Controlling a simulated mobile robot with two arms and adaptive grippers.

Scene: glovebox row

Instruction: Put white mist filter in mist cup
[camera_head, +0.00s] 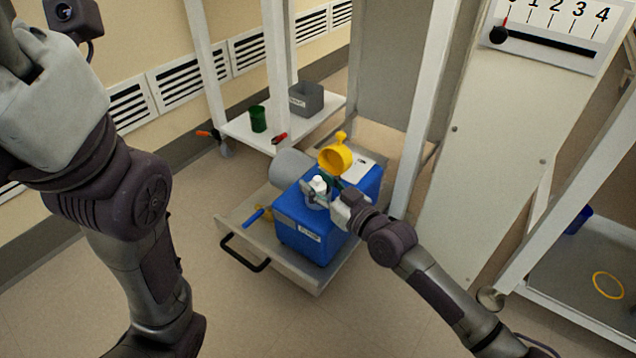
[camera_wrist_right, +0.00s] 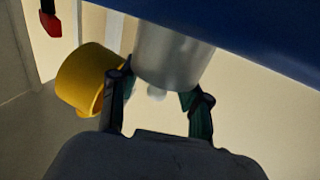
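My right gripper (camera_head: 326,190) is at the top of a blue box (camera_head: 305,222) in the head view. In the right wrist view its two dark green fingers (camera_wrist_right: 158,100) stand apart, with a grey cylinder (camera_wrist_right: 172,55) between or just beyond them. A small white piece (camera_head: 319,184) shows at the fingers in the head view; I cannot tell for sure whether it is the filter. A yellow cup (camera_head: 334,158) with a handle is just behind the gripper, and it shows left of the fingers in the wrist view (camera_wrist_right: 82,80). My left gripper is out of view.
A white shelf (camera_head: 241,131) behind holds a green cup (camera_head: 258,118) and a grey bin (camera_head: 306,99). Frame posts stand close on the right.

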